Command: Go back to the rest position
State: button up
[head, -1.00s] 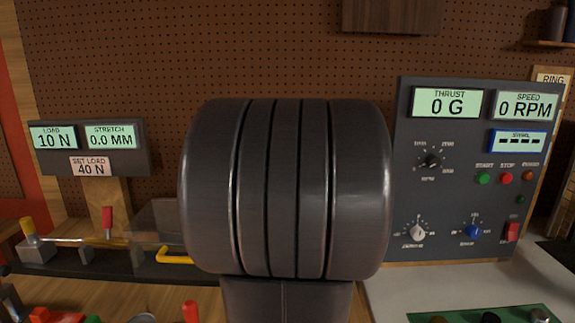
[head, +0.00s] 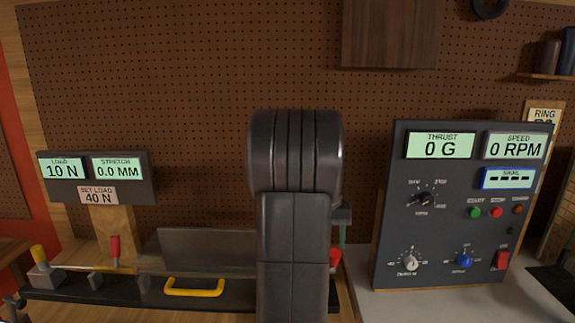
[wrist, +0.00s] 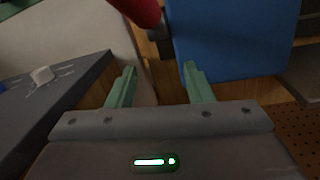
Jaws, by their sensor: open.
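My gripper (wrist: 158,78) shows in the wrist view with its two green fingers spread apart and nothing held between them. In the head view my own dark arm stands upright in the middle and hides most of the gripper. Only a small greenish finger part (head: 342,236) shows to the right of the arm, above a red knob (head: 335,257). The wrist view shows a red rounded part (wrist: 138,10) and a blue block (wrist: 232,42) beyond the fingers.
A control panel (head: 455,230) stands at the right, reading 0 G and 0 RPM. At the left a load and stretch display (head: 98,180) stands above a bench fixture with a yellow handle (head: 194,291). A wooden box (head: 390,35) hangs on the pegboard (head: 220,75) behind.

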jog(key=shift+a+r, duration=0.15)
jog(key=shift+r, duration=1.65)
